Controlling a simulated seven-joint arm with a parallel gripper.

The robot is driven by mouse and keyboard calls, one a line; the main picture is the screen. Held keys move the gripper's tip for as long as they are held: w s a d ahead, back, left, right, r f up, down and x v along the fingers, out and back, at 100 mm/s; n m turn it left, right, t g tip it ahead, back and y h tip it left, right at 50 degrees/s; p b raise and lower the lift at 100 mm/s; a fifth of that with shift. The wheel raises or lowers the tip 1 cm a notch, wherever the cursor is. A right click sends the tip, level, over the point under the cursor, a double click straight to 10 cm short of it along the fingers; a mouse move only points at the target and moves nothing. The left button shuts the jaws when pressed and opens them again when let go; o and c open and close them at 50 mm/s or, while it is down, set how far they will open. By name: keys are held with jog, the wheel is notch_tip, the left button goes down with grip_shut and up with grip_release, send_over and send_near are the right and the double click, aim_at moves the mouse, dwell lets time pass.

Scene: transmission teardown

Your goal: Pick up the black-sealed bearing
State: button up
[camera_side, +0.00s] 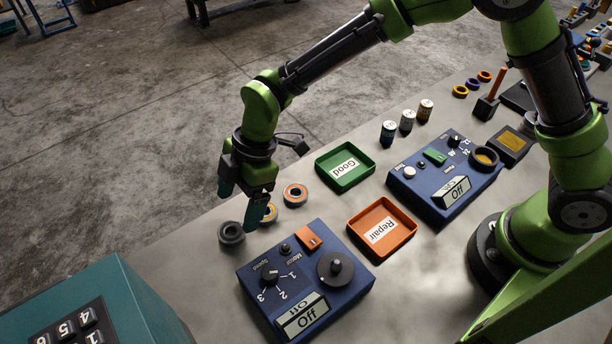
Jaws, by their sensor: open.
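The black-sealed bearing (231,233) looks like a dark ring lying flat on the table, left of the blue motor box. My gripper (240,208) points down just above and to the right of it in the picture. The jaws are open, and I see nothing held between them. A bearing with an orange ring (295,194) lies further right. The exact gap between the fingertips and the table is hard to tell.
The blue motor box (262,299) stands close in front of the bearings. A green Good tray (345,148) and an orange Repair tray (407,226) lie to the right. A second blue box (422,194) and several small cans (407,121) stand beyond. A teal box (140,290) fills the lower left.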

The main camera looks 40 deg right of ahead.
aim_at(234, 223)
jog(key=shift+x, duration=2.7)
jog(key=shift+s, duration=0.1)
jog(key=c, duration=1.2)
notch_tip(234, 223, up, 10)
jog(key=w+d+r+m+t, duration=0.1)
jog(key=w+d+r+m, duration=0.35)
jog(key=d, duration=0.75)
jog(key=s+d+r+m+t+h, duration=0.1)
jog(key=d+m, duration=0.3)
jog(key=d, duration=0.4)
jog(key=s+d+r+m+t+h, duration=0.1)
jog(key=s+d+m+h, duration=0.1)
jog(key=d+m, duration=0.3)
jog(key=s+d+r+m+t+h, duration=0.1)
jog(key=d+m, duration=0.3)
jog(key=d, duration=0.7)
jog(key=shift+s+d+r+m+t, duration=0.25)
jog(key=shift+s+r+t, duration=0.1)
jog(key=shift+r, duration=0.15)
